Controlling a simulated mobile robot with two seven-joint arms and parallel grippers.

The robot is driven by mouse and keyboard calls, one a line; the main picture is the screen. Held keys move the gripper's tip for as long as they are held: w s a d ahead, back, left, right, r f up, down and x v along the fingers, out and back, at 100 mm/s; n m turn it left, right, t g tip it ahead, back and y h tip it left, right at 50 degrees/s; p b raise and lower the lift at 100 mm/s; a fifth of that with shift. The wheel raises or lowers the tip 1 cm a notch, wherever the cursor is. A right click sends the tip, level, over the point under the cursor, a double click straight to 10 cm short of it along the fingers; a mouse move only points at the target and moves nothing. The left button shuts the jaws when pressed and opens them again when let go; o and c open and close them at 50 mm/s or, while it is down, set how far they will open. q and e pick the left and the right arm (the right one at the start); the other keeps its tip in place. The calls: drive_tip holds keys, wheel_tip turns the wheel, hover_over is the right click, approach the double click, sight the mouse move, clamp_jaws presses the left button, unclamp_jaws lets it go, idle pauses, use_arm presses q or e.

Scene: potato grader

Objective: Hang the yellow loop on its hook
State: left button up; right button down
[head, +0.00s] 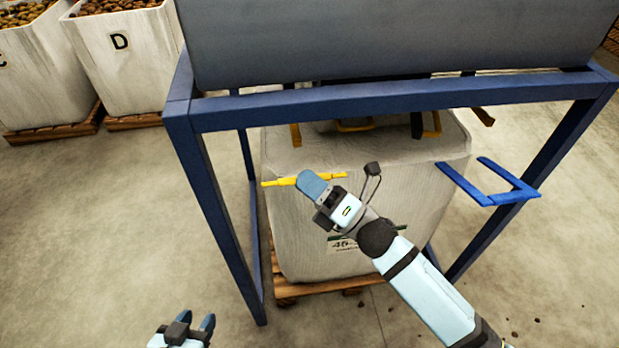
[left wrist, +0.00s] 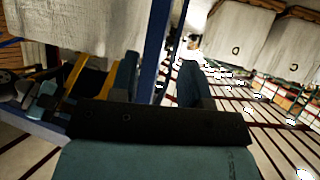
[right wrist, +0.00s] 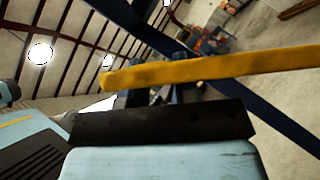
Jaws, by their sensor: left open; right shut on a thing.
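The yellow loop (head: 276,183) is a flat strap at the front left of a white bulk bag (head: 300,235). My right gripper (head: 312,184) is shut on it in front of the bag's upper part. In the right wrist view the strap (right wrist: 225,66) runs across the fingers, extending past them to the right. My left gripper (head: 193,326) is low at the bottom left, open and empty, apart from the bag. A blue forked bracket (head: 490,182) stands out at the frame's right side. I cannot tell which hook belongs to the loop.
A blue frame (head: 330,108) with a grey hopper (head: 400,45) stands over the bag, which sits on a wooden pallet (head: 310,288). Other yellow straps (head: 296,135) show at the bag's top. Filled bags (head: 125,60) stand back left. The floor at left is clear.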

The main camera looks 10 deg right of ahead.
drive_tip(key=shift+w+r+m+t+h+p, duration=0.3)
drive_tip(key=shift+w+r+m+h+p, duration=0.3)
drive_tip(key=shift+p, duration=0.4)
drive_tip(key=c, duration=0.9)
unclamp_jaws()
drive_tip(key=shift+f, duration=0.1)
drive_tip(key=shift+o, duration=0.2)
drive_tip(key=b+v, duration=0.1)
drive_tip(key=v, duration=1.2)
drive_tip(key=shift+d+f, duration=0.15)
drive_tip(key=shift+d, duration=0.25)
drive_tip(key=shift+s, duration=0.1)
